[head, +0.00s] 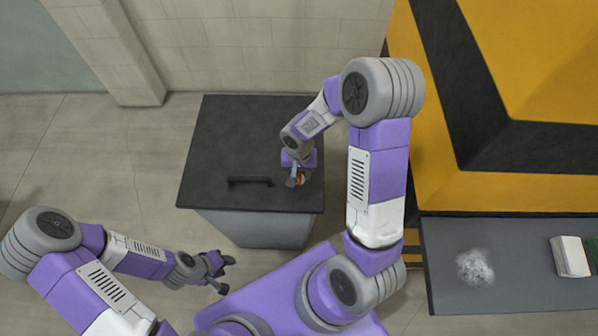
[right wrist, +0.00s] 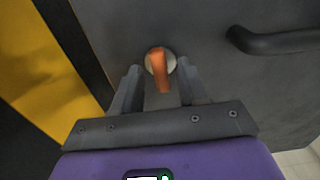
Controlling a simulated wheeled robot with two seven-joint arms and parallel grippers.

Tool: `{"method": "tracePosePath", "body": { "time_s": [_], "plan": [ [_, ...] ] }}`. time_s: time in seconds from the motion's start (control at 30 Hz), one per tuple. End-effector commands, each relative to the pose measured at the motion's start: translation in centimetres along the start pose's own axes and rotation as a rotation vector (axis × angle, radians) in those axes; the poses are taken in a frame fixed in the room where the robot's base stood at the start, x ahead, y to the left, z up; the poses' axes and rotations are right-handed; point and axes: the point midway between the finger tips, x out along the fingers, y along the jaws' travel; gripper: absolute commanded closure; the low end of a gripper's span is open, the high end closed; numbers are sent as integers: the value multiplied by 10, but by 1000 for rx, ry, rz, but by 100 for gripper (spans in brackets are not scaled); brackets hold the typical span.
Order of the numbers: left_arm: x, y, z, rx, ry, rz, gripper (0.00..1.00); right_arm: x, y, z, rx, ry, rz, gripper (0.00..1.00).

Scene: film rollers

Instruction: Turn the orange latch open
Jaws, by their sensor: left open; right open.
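The orange latch (right wrist: 162,72) sits on a round pale base on the dark lid (right wrist: 205,25) in the right wrist view. Its lever points down toward my right gripper. My right gripper (right wrist: 160,70) is open, with one finger on each side of the latch; I cannot tell whether either finger touches it. In the head view my right gripper (head: 297,179) is over the right part of the dark lid and mostly covers the latch. My left gripper (head: 224,274) is open and empty, low at the left, away from the box.
A black handle (head: 250,181) lies on the lid, left of the latch in the head view. A black and yellow structure (head: 500,190) stands at the right, above a grey ledge (head: 510,290) with a white block (head: 570,256). The floor left of the box is clear.

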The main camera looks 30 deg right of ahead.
Motion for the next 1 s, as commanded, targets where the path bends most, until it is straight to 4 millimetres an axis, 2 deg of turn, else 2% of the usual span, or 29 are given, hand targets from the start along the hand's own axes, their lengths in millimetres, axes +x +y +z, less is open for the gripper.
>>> {"method": "tracePosePath", "body": {
  "time_s": [0.1, 0.3, 0.4, 0.77, 1.0],
  "plan": [
    [0, 0, 0, 0, 0, 0, 57, 0, 0, 0, 0, 0, 0, 57],
    [0, 0, 0, 0, 0, 0, 57, 0, 0, 0, -1, 0, 0, 88],
    [0, 0, 0, 0, 0, 0, 57, 0, 0, 0, -1, 0, 0, 100],
    [0, 0, 0, 0, 0, 0, 57, 0, 0, 0, -36, 0, 0, 100],
    [1, 0, 0, 0, 0, 0, 57, 0, 0, 0, -169, 0, 0, 100]
  ]
}}
